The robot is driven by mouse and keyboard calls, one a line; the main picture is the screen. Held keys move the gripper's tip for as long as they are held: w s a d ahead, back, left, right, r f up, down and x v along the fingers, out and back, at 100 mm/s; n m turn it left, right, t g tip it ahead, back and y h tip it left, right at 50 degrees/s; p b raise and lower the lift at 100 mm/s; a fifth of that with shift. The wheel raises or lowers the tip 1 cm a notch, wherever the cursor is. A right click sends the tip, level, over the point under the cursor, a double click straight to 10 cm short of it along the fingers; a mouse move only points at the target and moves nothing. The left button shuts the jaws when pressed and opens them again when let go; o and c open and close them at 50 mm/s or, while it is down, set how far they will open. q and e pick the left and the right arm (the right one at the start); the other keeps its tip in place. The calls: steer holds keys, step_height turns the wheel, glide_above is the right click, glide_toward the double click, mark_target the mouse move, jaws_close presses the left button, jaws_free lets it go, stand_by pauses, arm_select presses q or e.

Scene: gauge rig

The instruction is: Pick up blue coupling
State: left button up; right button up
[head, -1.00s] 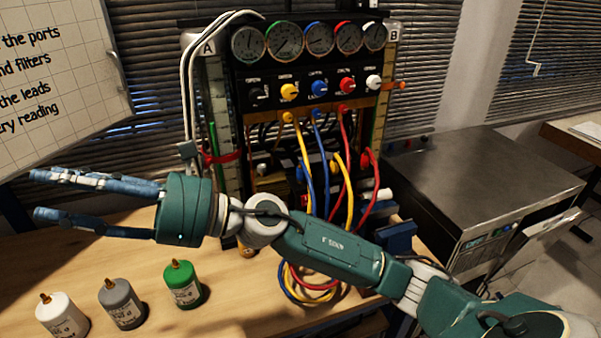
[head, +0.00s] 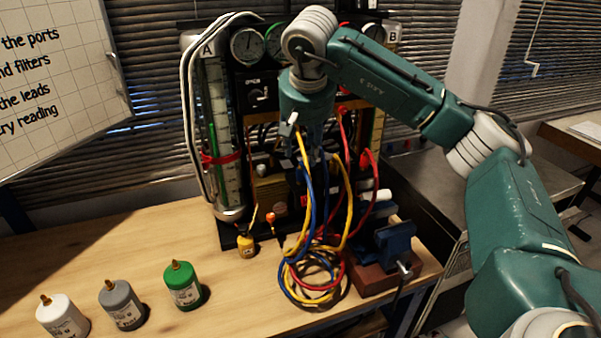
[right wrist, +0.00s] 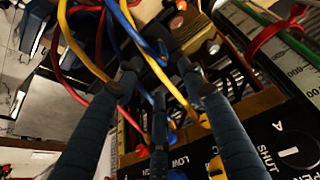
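The blue coupling cannot be made out for certain. In the head view my right gripper (head: 305,165) hangs fingers-down in front of the rig's port row and hides the upper end of the blue hose (head: 313,208). In the right wrist view the blue hose (right wrist: 137,38) runs between and beyond the fingers towards the brass port block (right wrist: 258,103). My right gripper (right wrist: 157,72) has its fingers spread there, with hoses crossing close to the fingertips. No firm hold on anything shows. My left gripper is in no frame.
Yellow and red hoses hang close around the gripper and coil on the wooden bench (head: 120,248). A blue vise (head: 393,243) stands to the right. White (head: 62,315), grey (head: 122,304) and green bottles (head: 183,286) stand front left.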

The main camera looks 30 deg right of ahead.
mark_target(301, 166)
steer(key=x, duration=0.3)
steer(key=p+x, duration=0.1)
steer(key=x, duration=0.1)
steer(key=p+x, duration=0.1)
steer(key=x, duration=0.1)
steer(key=shift+a+f, duration=0.1)
steer(key=shift+a, duration=0.1)
steer(key=shift+w+d+f, duration=0.1)
steer(key=shift+w+f, duration=0.1)
steer(key=shift+f, duration=0.3)
jaws_close()
